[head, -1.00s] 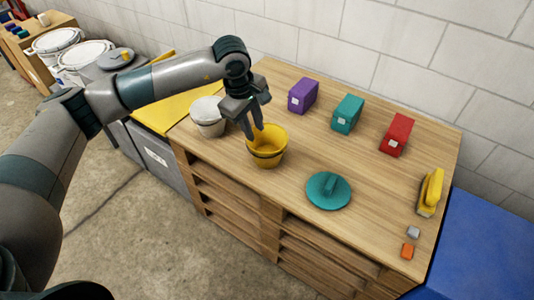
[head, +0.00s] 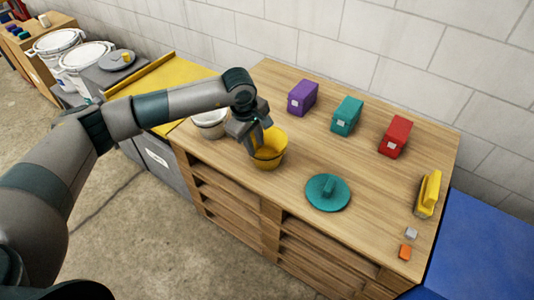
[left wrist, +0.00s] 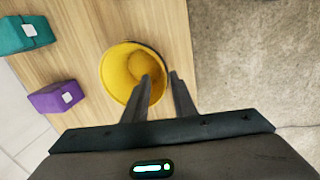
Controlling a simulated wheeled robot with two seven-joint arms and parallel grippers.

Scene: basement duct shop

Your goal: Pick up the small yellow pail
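The small yellow pail (head: 274,159) stands upright on the wooden workbench, near its front edge. My left gripper (head: 257,143) is at the pail's left side in the head view, pointing down at its rim. In the left wrist view the pail (left wrist: 117,78) is seen from above and looks empty. There the left gripper's fingers (left wrist: 160,76) are apart, one over the pail's opening and the other just outside its rim. The pail's wall lies between them, with a gap showing. My right gripper is in neither view.
A white pail (head: 209,122) stands left of the yellow one, partly behind my gripper. A teal lid (head: 328,194) lies to the right. Purple (head: 302,97), teal (head: 346,116) and red (head: 395,136) boxes line the back. A yellow-handled brush (head: 428,194) lies at the right end.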

